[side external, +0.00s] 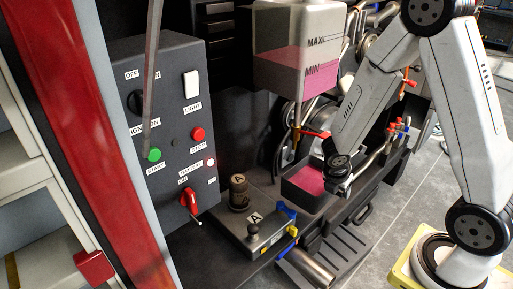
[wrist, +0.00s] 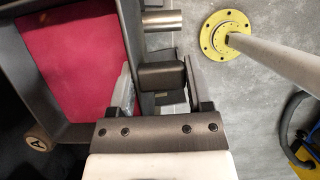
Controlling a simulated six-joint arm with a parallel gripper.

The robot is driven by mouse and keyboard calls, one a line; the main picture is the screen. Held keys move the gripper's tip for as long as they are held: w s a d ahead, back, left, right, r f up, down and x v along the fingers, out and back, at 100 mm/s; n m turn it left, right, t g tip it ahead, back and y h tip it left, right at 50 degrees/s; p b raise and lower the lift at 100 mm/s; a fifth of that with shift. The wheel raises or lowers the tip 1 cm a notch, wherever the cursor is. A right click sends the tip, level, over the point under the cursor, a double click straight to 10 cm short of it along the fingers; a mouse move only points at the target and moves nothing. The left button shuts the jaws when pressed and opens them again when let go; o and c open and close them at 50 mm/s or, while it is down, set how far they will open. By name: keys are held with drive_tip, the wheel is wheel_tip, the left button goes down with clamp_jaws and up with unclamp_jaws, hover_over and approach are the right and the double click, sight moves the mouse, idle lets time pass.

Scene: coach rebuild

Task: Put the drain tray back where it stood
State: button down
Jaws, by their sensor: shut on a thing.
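The drain tray (side external: 292,196) is a dark, open tray holding pink-red liquid. It sits below the tank in the side view, and I cannot tell whether it rests on a surface or hangs in my grip. In the wrist view, the drain tray (wrist: 104,72) fills the left side, its liquid red. My gripper (wrist: 160,88) is shut on a dark block-like handle at the tray's right side, one finger on each side of it. In the side view, my gripper (side external: 338,182) is at the tray's right end, its fingers hard to make out.
A tank (side external: 299,45) with pink liquid near its MIN mark hangs above the tray. A control panel (side external: 160,130), a dark cap (side external: 239,192) marked A and a box (side external: 262,238) marked A stand left. Hoses and a red-handled valve (side external: 316,134) are close behind. Open floor (side external: 405,200) lies right.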

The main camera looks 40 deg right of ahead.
drive_tip(key=s+a+n+t+y, duration=0.1)
drive_tip(key=a+n, duration=0.7)
drive_tip(key=a, duration=1.6)
drive_tip(key=shift+s+a+r+t, duration=0.2)
drive_tip(key=shift+s+t, duration=0.5)
drive_tip(key=shift+t, duration=0.4)
drive_tip(key=shift+w+f, duration=0.1)
drive_tip(key=w+a+f, duration=0.4)
drive_tip(key=w+f, duration=0.5)
drive_tip(key=w, duration=0.3)
drive_tip(key=shift+w, duration=0.35)
drive_tip(key=shift+a+f, duration=0.1)
